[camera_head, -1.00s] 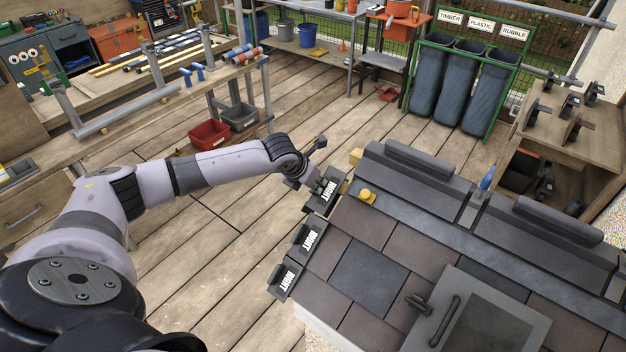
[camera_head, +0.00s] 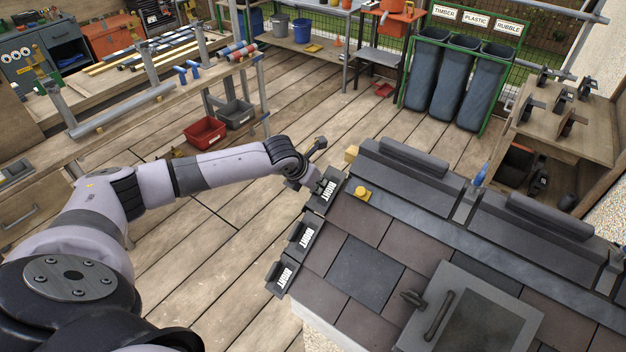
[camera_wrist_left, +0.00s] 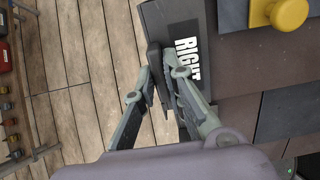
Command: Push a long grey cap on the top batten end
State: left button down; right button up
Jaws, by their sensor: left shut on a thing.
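The top grey cap (camera_head: 330,193), labelled RIGHT, sits at the upper end of the roof's left edge, close against the tiles. It also shows in the left wrist view (camera_wrist_left: 172,18). My left gripper (camera_head: 309,181) is at the cap's outer side. In the left wrist view its fingers (camera_wrist_left: 158,72) are shut on the cap's dark raised grip. The batten end is hidden behind the cap. Two more RIGHT caps, a middle one (camera_head: 293,237) and a lower one (camera_head: 271,276), sit along the same edge. My right gripper is out of view.
A yellow knob (camera_head: 362,193) stands on the roof just right of the top cap. A wooden block end (camera_head: 351,153) sticks out above it. A skylight (camera_head: 478,318) lies lower right. The plank floor (camera_head: 225,230) left of the roof is clear.

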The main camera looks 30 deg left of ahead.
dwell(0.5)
pick_arm(q)
jog(key=shift+d+p, duration=0.35)
jog(key=shift+p, duration=0.1)
jog(key=shift+d, duration=0.15)
dwell(0.5)
jog(key=c, duration=1.6)
grip_release()
jog(key=shift+o, duration=0.2)
jog(key=p+v, duration=0.3)
jog(key=p, duration=0.1)
jog(key=shift+r, duration=0.2)
jog(key=shift+p+v, duration=0.8)
jog(key=shift+v, duration=0.6)
